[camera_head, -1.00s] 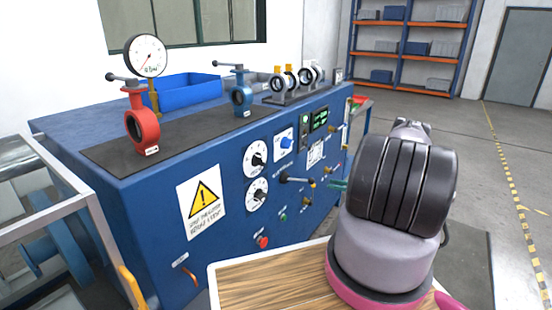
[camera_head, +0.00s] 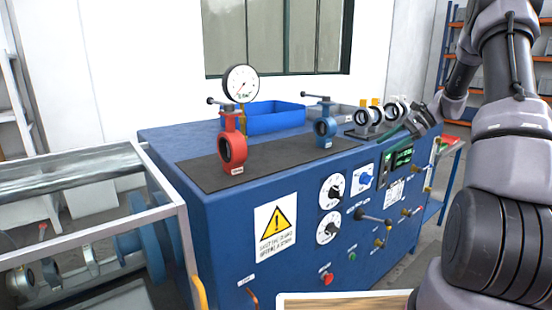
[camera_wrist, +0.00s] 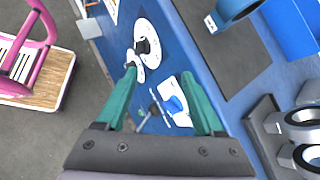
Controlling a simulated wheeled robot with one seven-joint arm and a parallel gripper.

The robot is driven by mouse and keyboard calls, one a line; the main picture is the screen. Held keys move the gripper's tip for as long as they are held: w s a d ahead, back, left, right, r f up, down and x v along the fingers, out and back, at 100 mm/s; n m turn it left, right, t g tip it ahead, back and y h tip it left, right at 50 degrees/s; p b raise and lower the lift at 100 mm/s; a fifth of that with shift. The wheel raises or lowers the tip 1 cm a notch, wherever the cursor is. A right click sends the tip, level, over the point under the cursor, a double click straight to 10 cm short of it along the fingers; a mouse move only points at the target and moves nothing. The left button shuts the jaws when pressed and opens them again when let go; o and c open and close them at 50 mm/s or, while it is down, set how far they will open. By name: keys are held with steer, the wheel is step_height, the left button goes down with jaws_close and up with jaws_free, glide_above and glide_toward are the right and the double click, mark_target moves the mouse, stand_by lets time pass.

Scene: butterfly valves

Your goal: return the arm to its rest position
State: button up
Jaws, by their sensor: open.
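My arm reaches up at the right of the head view, over the right end of the blue bench. My gripper (camera_wrist: 160,78) shows in the wrist view with its two green fingers apart and nothing between them. The bench's front panel, with a white dial (camera_wrist: 157,45) and a blue rotary switch (camera_wrist: 175,101), lies beyond the fingers. In the head view the gripper end is small, near the bench's right end, and its fingertips are hard to make out.
A red valve (camera_head: 233,150) and a blue valve (camera_head: 326,128) stand upright on the black mat (camera_head: 205,178). A gauge (camera_head: 241,84), blue bin (camera_head: 275,122) and clamped rings (camera_head: 362,117) are close by. A metal-framed rack (camera_head: 90,225) stands left. Open floor shows in the wrist view (camera_wrist: 55,125).

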steer(key=s+a+r+n+h, duration=0.3)
steer(key=s+a+r, duration=0.35)
steer(key=r, duration=0.25)
steer(key=s+a+r+n+t+h, duration=0.1)
steer(key=s+a+r+n, duration=0.1)
steer(key=s, duration=0.7)
steer(key=s+a+r+n+t+h, duration=0.2)
steer(key=s+r+n, duration=0.1)
steer(key=s, duration=0.6)
steer(key=s+a+r+n+t+h, duration=0.1)
steer(key=s+a+r+n+t, duration=0.1)
steer(key=s+r, duration=0.3)
steer(key=s+a+n, duration=0.1)
steer(key=s, duration=0.3)
steer(key=shift+n+h, duration=0.3)
steer(key=shift+h, duration=0.1)
steer(key=shift+c, duration=0.4)
stand_by(0.9)
